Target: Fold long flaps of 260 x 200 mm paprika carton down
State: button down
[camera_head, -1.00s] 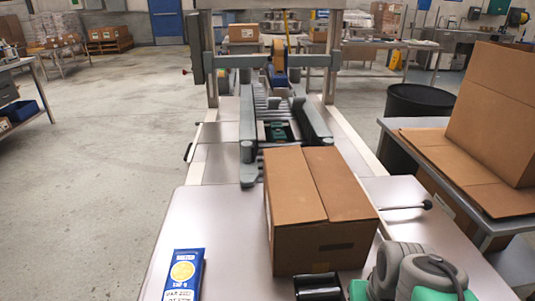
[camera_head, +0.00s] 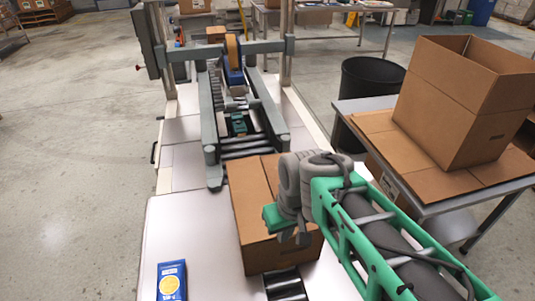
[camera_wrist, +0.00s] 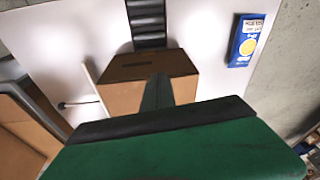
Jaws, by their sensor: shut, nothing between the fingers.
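The brown paprika carton (camera_head: 247,222) stands on the pale worktop, just in front of the conveyor. The part of its top that shows looks flat and closed, with the flaps lying level; my arm hides the right part. The wrist view shows the carton (camera_wrist: 122,97) too, with a dark label on one side face. My gripper (camera_wrist: 158,82) is shut and empty, with its dark green fingers over the carton's top. In the head view its green and grey end sits over the carton's right half. I cannot tell whether the fingers touch the cardboard.
A blue packet with a yellow disc (camera_head: 171,281) lies left of the carton. Short rollers (camera_head: 285,284) lie in front of it. The roller conveyor with grey side rails (camera_head: 212,125) runs behind. An open-topped carton (camera_head: 445,110) stands on a side table at right, near a black bin (camera_head: 370,78).

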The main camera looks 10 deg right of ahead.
notch_tip(320, 180, up, 6)
jog(key=w+n+p, duration=0.1)
jog(key=w+p, duration=0.1)
jog(key=w, duration=0.1)
jog(key=w+a+r+n+y, duration=0.25)
jog(key=w+n, duration=0.35)
jog(key=w, duration=0.3)
jog(key=n+g+b, duration=0.1)
jog(key=n+g, duration=0.1)
jog(key=n, duration=0.8)
send_over(265, 187)
jog(key=d, duration=0.3)
notch_tip(265, 187, down, 2)
jog(key=b+x, duration=0.2)
jog(key=x, duration=0.2)
jog(key=b+x, duration=0.2)
jog(key=x, duration=0.2)
jog(key=d+b+x, duration=0.1)
jog(key=x, duration=0.3)
jog(key=shift+f+b, duration=0.35)
jog(key=shift+b, duration=0.05)
jog(key=shift+f+m, duration=0.3)
jog(key=shift+f, duration=0.1)
jog(key=shift+p, duration=0.3)
